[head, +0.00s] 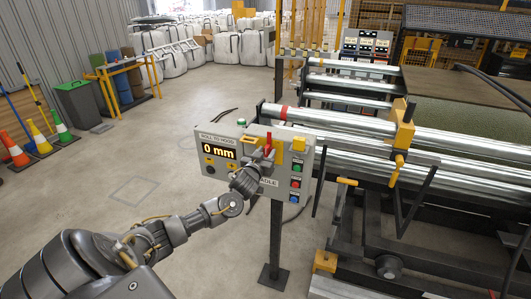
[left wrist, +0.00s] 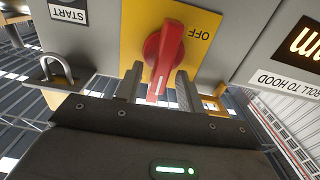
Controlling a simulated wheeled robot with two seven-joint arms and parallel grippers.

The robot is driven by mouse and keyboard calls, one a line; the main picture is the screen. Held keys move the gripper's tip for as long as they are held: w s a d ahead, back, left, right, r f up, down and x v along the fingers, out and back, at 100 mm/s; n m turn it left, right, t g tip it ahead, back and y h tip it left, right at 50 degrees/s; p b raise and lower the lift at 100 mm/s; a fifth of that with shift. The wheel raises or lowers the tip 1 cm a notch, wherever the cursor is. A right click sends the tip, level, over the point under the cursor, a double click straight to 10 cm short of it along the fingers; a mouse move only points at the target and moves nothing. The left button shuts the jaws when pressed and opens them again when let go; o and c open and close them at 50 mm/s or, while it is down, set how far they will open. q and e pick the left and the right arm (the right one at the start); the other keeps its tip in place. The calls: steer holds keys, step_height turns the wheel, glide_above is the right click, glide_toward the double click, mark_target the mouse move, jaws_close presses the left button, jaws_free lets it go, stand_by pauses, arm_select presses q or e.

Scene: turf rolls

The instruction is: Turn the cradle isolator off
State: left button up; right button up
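The cradle isolator is a red rotary handle (head: 268,145) on a yellow plate (left wrist: 203,27) on the grey control box (head: 217,133). In the left wrist view the red handle (left wrist: 164,50) stands nearly upright in the picture, beside an inverted OFF label. My left gripper (head: 261,161) is at the box front, partly hiding the isolator. In the left wrist view its two fingers (left wrist: 159,76) are apart, one on each side of the handle, with small gaps showing. The ON marking is not visible. My right gripper is out of view.
The box has a 0 mm display (head: 219,150), coloured buttons (head: 296,169) and a post (head: 275,240). A padlock (left wrist: 57,68) hangs near the START label (left wrist: 68,14). Metal rollers (head: 430,140) lie right of the box.

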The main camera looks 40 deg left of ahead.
arm_select(q)
jaws_close()
steer(key=shift+n, duration=0.4)
steer(key=shift+a+n, duration=0.1)
steer(key=shift+n, duration=0.2)
steer(key=n+p, duration=0.1)
steer(key=n, duration=0.4)
steer(key=a+f+n+p, duration=0.1)
steer(key=n, duration=0.5)
steer(key=f+n+p, duration=0.1)
steer(key=n, duration=0.4)
steer(key=shift+s+a+p, duration=0.3)
steer(key=shift+s+p, duration=0.05)
steer(key=shift+n, duration=0.4)
